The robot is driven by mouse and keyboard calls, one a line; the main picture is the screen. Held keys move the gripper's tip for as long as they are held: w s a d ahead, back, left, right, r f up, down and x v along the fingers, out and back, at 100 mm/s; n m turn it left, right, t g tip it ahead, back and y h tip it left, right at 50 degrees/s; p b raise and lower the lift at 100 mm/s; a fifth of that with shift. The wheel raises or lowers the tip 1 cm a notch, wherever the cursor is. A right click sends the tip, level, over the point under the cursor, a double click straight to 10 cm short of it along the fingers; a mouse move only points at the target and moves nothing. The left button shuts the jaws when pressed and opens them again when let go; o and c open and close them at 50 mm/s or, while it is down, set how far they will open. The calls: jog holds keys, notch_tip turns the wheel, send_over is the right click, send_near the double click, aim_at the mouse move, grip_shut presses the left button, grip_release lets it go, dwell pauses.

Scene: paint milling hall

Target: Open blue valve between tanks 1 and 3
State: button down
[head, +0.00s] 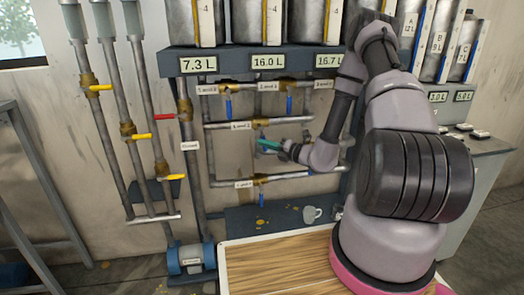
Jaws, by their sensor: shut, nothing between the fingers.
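Several brass valves with blue handles sit on the grey pipes under the tanks. One blue valve (228,105) hangs at the upper left and another blue valve (289,103) at the upper right; both handles point down. A middle valve (260,123) is on the centre pipe, its handle partly hidden by my gripper. A lower blue valve (261,198) has its handle pointing down. The small pipe labels are too small to read, so I cannot tell which valve joins tanks 1 and 3. My gripper (262,146) is shut and empty, just below the middle valve.
Tank displays read 7.3 L (198,65), 16.0 L (267,62) and about 16.7 L (328,61). Yellow-handled valves (100,87) and a red handle (164,117) are at left. A mug (312,214) stands on a low shelf. A blue pump (190,258) is below.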

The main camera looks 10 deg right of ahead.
notch_tip(320, 180, down, 6)
jog(key=d+m+t+h, duration=0.2)
jog(key=m+h, duration=0.1)
jog(key=m, duration=0.3)
jog(key=w, duration=0.8)
jog(key=shift+w+a+f+g, duration=0.15)
jog(key=shift+w+a+g, duration=0.15)
jog(key=shift+a, duration=0.15)
jog(key=shift+d, duration=0.1)
